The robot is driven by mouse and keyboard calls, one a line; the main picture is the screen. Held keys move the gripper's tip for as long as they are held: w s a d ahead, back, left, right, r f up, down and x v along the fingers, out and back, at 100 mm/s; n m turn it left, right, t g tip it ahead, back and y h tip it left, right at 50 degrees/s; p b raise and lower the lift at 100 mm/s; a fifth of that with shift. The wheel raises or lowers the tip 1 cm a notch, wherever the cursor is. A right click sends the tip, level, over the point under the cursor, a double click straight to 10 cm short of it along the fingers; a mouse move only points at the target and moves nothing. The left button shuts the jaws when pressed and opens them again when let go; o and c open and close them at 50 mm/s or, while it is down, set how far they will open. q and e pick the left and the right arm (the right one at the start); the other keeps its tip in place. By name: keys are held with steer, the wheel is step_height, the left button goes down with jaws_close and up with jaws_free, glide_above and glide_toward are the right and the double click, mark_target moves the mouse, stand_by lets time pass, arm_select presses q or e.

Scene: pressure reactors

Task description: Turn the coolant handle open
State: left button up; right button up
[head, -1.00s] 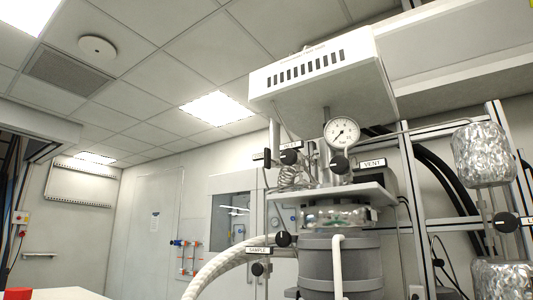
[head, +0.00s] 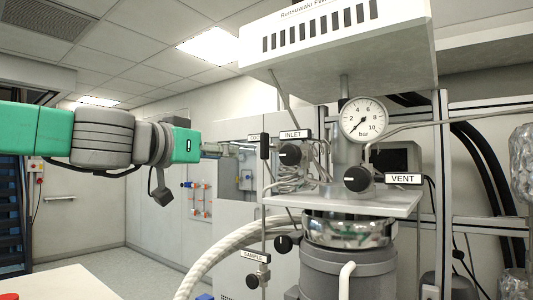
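The coolant handle (head: 264,147) is a small black upright bar at the left of the reactor's valve panel. It stands beside a label (head: 254,137) that is partly hidden and seems to begin "COO". My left arm reaches in from the left, green and grey. My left gripper (head: 222,149) points right toward the handle at about its height. It looks apart from the handle by a small gap in the picture; the depth is hard to judge. Its fingers are small and seen edge-on, so their opening is unclear. My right gripper is out of view.
The INLET knob (head: 289,154), VENT knob (head: 357,179) and pressure gauge (head: 363,119) sit right of the handle. Below are the SAMPLE valve (head: 258,280), a white braided hose (head: 215,255) and the grey reactor vessel (head: 350,270). A white table corner (head: 75,284) is at lower left.

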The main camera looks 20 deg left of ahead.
arm_select(q)
step_height(320, 180, up, 2)
steer(key=r, duration=0.1)
steer(key=b, duration=0.3)
glide_toward(261, 143)
steer(key=w, duration=0.2)
steer(key=x, duration=0.2)
steer(key=p+x, duration=0.1)
steer(key=x, duration=0.5)
steer(key=shift+s+d+f, duration=0.1)
steer(key=shift+d, duration=0.2)
steer(key=shift+w+d, duration=0.1)
steer(key=shift+w, duration=0.4)
steer(key=shift+d, duration=0.1)
jaws_close()
